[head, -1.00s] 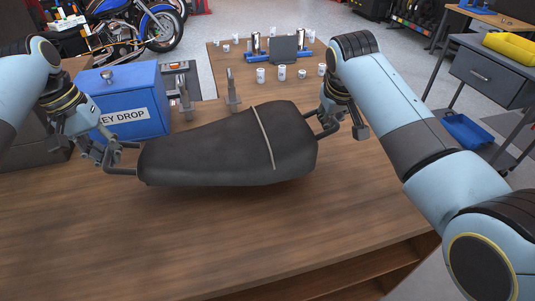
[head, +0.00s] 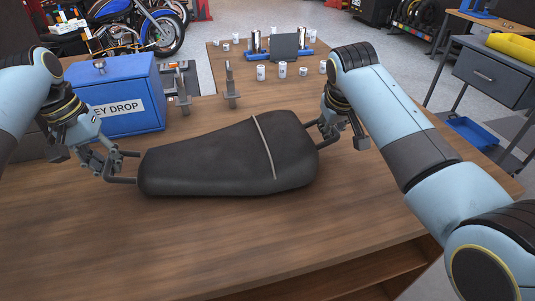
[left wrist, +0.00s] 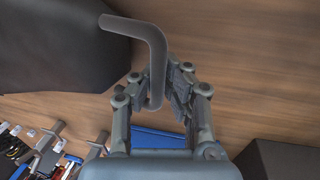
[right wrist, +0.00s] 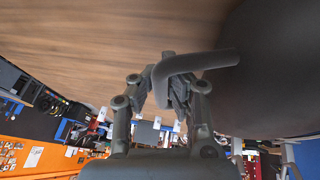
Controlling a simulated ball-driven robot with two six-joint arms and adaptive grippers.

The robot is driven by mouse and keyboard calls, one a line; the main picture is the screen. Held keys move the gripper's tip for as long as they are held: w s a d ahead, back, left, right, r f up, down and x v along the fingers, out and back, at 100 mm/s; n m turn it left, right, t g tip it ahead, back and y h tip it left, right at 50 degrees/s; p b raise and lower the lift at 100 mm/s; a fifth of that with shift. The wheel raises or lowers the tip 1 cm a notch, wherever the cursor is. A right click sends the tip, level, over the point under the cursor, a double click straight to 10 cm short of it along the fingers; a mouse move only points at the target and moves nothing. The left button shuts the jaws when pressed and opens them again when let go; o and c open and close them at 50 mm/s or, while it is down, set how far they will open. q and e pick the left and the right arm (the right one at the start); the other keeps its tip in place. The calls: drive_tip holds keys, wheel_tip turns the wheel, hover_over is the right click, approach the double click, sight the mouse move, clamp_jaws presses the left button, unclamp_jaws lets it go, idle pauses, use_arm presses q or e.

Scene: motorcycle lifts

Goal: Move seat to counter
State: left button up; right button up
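A long black seat (head: 220,160) with a pale strap lies level over the wooden counter (head: 220,235). Its underside is at or just above the wood; I cannot tell if it touches. A bent bar sticks out at each end. My left gripper (head: 112,160) is shut on the left bar, which shows between its fingers in the left wrist view (left wrist: 157,85). My right gripper (head: 328,128) is shut on the right bar, seen between its fingers in the right wrist view (right wrist: 165,80). The far fingers are partly hidden by the bars.
A blue key drop box (head: 125,95) stands behind the seat's left end. Metal stands (head: 231,85) rise behind the seat. Another table (head: 295,85) with cans is farther back. The counter in front of the seat is clear.

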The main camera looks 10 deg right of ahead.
use_arm(q)
drive_tip(key=o, duration=0.5)
drive_tip(key=shift+r, duration=0.1)
drive_tip(key=shift+c, duration=0.2)
use_arm(e)
drive_tip(key=o, duration=0.4)
drive_tip(key=shift+a+r, duration=0.1)
drive_tip(key=shift+r, duration=0.05)
drive_tip(key=shift+o, duration=0.2)
drive_tip(key=shift+s+a+r, duration=0.1)
drive_tip(key=shift+a+r, duration=0.05)
drive_tip(key=shift+r, duration=0.15)
use_arm(q)
wheel_tip(320, 180, up, 12)
drive_tip(key=a, duration=0.2)
drive_tip(key=shift+a, duration=0.2)
use_arm(e)
drive_tip(key=v, duration=1.1)
drive_tip(key=shift+r, duration=0.1)
